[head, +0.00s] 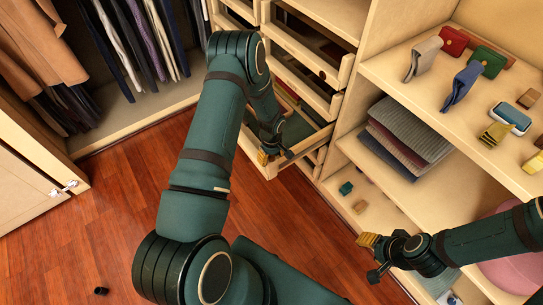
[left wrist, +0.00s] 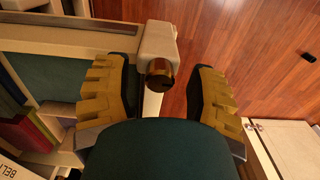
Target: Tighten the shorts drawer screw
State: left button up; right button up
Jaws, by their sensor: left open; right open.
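The open drawer (head: 268,171) stands out from the cabinet in the head view. In the left wrist view, a brass, round-headed screw (left wrist: 160,73) sticks out of a pale block (left wrist: 157,42) at the drawer's edge. My left gripper (head: 268,150) is at the drawer's front in the head view. In the left wrist view its yellow fingers (left wrist: 165,95) are open, one on each side of the screw, with gaps between. The screw is not clearly visible in the head view. My right gripper (head: 370,245) is open and empty, in front of the lower shelves.
Other drawers (head: 317,95) lie above the open one. Shelves at right hold folded knitwear (head: 410,130), wallets and small boxes. Clothes (head: 140,40) hang at the back left. A small dark object (head: 101,291) lies on the wooden floor (head: 110,220), which is otherwise clear.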

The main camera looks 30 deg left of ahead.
pick_arm(q)
notch_tip(320, 180, up, 12)
dwell(0.5)
dwell(0.3)
